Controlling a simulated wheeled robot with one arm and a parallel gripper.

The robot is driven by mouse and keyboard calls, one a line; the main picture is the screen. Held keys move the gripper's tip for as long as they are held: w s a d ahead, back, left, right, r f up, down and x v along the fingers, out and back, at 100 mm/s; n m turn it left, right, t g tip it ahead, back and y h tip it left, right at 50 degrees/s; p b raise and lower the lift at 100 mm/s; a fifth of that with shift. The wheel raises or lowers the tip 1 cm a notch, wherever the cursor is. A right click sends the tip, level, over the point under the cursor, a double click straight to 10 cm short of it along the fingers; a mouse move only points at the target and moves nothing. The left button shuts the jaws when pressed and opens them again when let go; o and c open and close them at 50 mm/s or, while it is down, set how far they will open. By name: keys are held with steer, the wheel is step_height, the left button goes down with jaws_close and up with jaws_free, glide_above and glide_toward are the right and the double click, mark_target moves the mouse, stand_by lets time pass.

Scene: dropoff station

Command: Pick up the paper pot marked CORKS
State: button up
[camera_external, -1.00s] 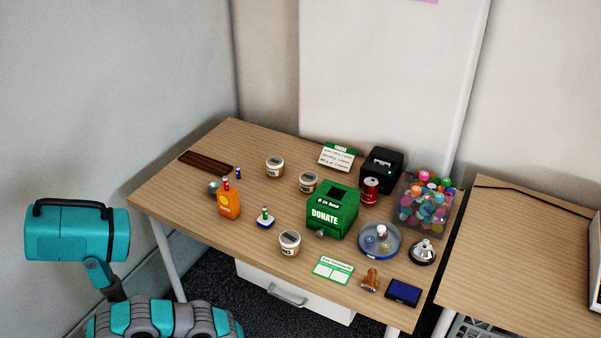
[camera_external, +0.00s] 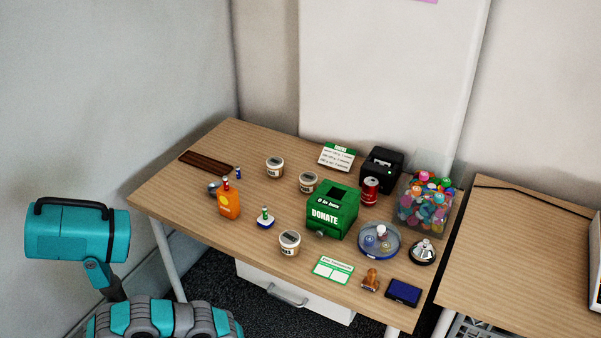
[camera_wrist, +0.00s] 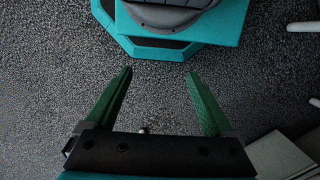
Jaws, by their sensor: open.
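Several white paper pots with dark tops stand upright on the wooden table (camera_external: 185,205): a back-left pot (camera_external: 275,169), a middle pot (camera_external: 307,184) and a front pot (camera_external: 289,248). Their markings are too small to read, so I cannot tell which says CORKS. My gripper shows only in the wrist view (camera_wrist: 158,85). Its two green fingers are wide apart and empty above the dark carpet, away from the table. No pot shows in the wrist view.
A green DONATE box (camera_external: 325,218) stands right of the front pot. The table's front-left area is clear.

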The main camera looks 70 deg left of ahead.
steer(key=shift+o, duration=0.7)
